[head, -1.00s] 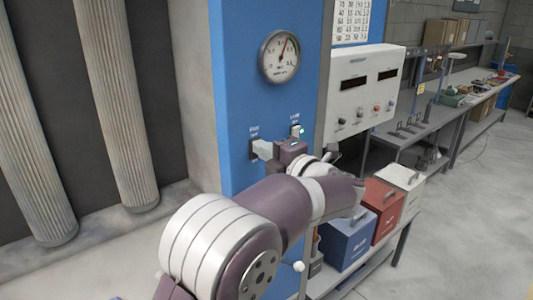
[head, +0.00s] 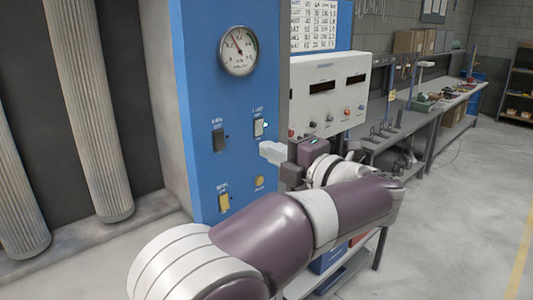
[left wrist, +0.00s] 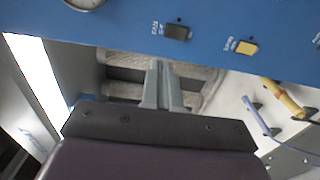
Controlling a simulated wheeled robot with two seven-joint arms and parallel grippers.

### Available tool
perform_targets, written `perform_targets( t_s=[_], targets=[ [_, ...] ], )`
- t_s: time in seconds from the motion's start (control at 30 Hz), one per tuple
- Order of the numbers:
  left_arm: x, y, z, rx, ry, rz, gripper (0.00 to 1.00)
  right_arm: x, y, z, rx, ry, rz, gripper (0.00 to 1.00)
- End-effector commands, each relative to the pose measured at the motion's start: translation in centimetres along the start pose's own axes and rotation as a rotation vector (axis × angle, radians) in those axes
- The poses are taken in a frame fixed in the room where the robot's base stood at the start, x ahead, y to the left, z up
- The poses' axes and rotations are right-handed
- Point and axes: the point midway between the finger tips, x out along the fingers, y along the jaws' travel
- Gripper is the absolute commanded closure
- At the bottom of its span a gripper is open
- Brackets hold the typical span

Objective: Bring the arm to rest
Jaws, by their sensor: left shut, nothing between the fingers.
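My left arm reaches in from the bottom of the head view. Its gripper (head: 270,152) is shut and empty, in front of the right side of the blue panel (head: 205,80). In the left wrist view the two grey fingers (left wrist: 163,88) lie together, below the panel's dark switch (left wrist: 177,32) and yellow button (left wrist: 245,47), touching neither. In the head view, the dark switch (head: 219,139) and the light switch (head: 259,127) with a small lit spot are both clear of the fingers. My right gripper is not in view.
A round gauge (head: 238,50) sits high on the panel. A white instrument box (head: 330,95) stands right of it, behind my wrist. A long workbench (head: 430,120) with tools runs to the back right. Open floor (head: 460,210) lies at right.

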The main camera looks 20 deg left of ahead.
Motion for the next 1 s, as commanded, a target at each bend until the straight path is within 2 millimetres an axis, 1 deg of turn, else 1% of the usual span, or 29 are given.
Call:
perform_targets(
  t_s=[0.37, 0.43, 0.47, 0.53, 0.57, 0.6, 0.63, 0.67, 0.7, 0.73, 0.77, 0.8, 0.83, 0.87, 0.9, 0.97, 1.0],
  targets=[
    [0.1, -0.1, 0.2, 0.007, -0.011, -0.003, 1.00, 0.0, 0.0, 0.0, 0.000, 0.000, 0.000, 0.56],
    [-0.1, -0.1, 2.0, 0.024, -0.097, 0.000, 1.00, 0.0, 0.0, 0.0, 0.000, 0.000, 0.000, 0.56],
    [-0.2, 0.0, 3.4, 0.047, -0.169, 0.019, 1.00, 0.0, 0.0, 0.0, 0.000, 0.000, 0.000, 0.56],
    [-1.9, -0.8, 8.2, 0.174, -0.427, 0.100, 1.00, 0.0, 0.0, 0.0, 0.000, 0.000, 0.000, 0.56],
    [-3.3, -1.7, 10.4, 0.259, -0.567, 0.144, 1.00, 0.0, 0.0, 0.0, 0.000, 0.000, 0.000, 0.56],
    [-5.4, -4.0, 12.9, 0.407, -0.763, 0.202, 1.00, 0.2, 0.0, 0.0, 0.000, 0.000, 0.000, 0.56],
    [-7.1, -6.4, 14.1, 0.532, -0.906, 0.237, 1.00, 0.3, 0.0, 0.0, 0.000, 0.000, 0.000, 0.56],
    [-8.7, -9.1, 14.7, 0.656, -1.034, 0.259, 1.00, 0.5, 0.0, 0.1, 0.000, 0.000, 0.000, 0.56],
    [-10.4, -12.9, 14.5, 0.817, -1.186, 0.273, 1.00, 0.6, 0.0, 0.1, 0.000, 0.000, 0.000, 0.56],
    [-11.5, -15.8, 13.8, 0.932, -1.287, 0.273, 1.00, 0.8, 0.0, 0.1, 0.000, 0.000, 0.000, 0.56],
    [-12.4, -18.6, 12.7, 1.044, -1.378, 0.265, 1.00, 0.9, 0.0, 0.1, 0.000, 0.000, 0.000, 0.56],
    [-13.3, -22.2, 10.7, 1.189, -1.490, 0.244, 1.00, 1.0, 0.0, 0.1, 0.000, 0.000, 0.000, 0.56],
    [-13.7, -24.7, 8.9, 1.291, -1.565, 0.220, 1.00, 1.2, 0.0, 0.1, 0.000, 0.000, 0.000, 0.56],
    [-14.0, -27.1, 6.8, 1.391, -1.636, 0.190, 1.00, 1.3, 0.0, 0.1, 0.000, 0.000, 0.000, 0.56],
    [-14.2, -29.9, 3.9, 1.517, -1.720, 0.146, 1.00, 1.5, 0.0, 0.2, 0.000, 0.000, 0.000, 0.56],
    [-14.1, -33.3, -0.7, 1.683, -1.825, 0.066, 1.00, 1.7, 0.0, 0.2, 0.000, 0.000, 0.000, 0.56],
    [-13.9, -35.0, -3.7, 1.779, -1.880, 0.011, 1.00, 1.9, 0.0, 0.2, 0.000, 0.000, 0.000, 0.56]
  ],
)
